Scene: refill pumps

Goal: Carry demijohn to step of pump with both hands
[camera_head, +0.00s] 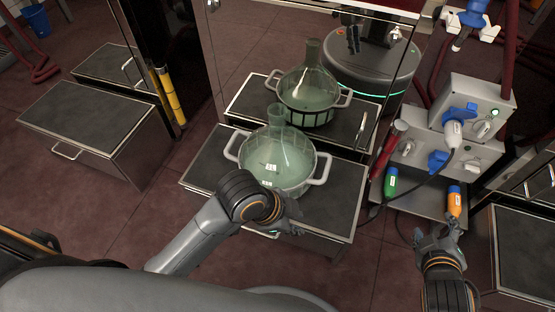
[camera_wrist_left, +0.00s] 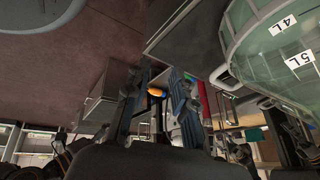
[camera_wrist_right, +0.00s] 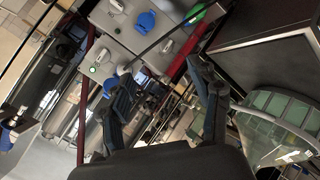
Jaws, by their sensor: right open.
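The demijohn (camera_head: 278,158), pale green glass with a narrow neck, stands upright in a grey basket with two side handles on the dark-topped step (camera_head: 338,207) of the pump. Its 4L and 5L labels show in the left wrist view (camera_wrist_left: 275,40). My left gripper (camera_head: 293,226) is open and empty, in front of the demijohn's near side, and partly hidden by my own wrist. My right gripper (camera_head: 438,238) is open and empty, right of the step and apart from the demijohn. The demijohn also shows in the right wrist view (camera_wrist_right: 265,135).
The pump's mirror-like front behind the step reflects the demijohn and my base. A grey socket box (camera_head: 452,140) with blue plugs, green and orange connectors and cables stands at the right. Another step (camera_head: 95,115) is at the left, with a blue bucket (camera_head: 37,21) far behind.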

